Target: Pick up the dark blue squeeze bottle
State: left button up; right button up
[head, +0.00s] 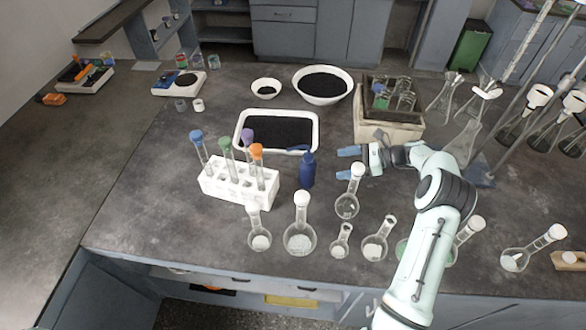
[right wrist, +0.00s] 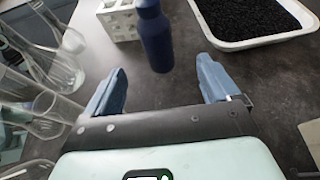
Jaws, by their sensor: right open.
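The dark blue squeeze bottle (head: 307,171) stands upright on the dark bench, between the white test tube rack and my right gripper. My right gripper (head: 346,160) reaches in from the right with its blue fingers pointing at the bottle, open and apart from it. In the right wrist view the bottle (right wrist: 155,38) is ahead, beyond the fingertips of the open gripper (right wrist: 160,80), roughly centred between them. The top of the bottle is cut off there. My left gripper is not in view.
The white rack (head: 238,187) with capped tubes stands left of the bottle. A white tray (head: 316,132) of black granules lies behind it. Glass flasks (head: 300,238) line the front edge, one (head: 347,205) close to my right gripper. A beige box (head: 388,130) stands behind the gripper.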

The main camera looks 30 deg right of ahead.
aim_at(307, 171)
jog(key=x, duration=0.8)
jog(key=p+x, duration=0.1)
jog(key=x, duration=0.4)
jog(key=shift+a+f, duration=0.2)
jog(key=shift+f, duration=0.05)
jog(key=shift+s, duration=0.1)
jog(key=shift+c, duration=1.1)
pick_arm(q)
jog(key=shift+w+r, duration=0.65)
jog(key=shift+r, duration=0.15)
pick_arm(e)
jog(key=c, duration=0.4)
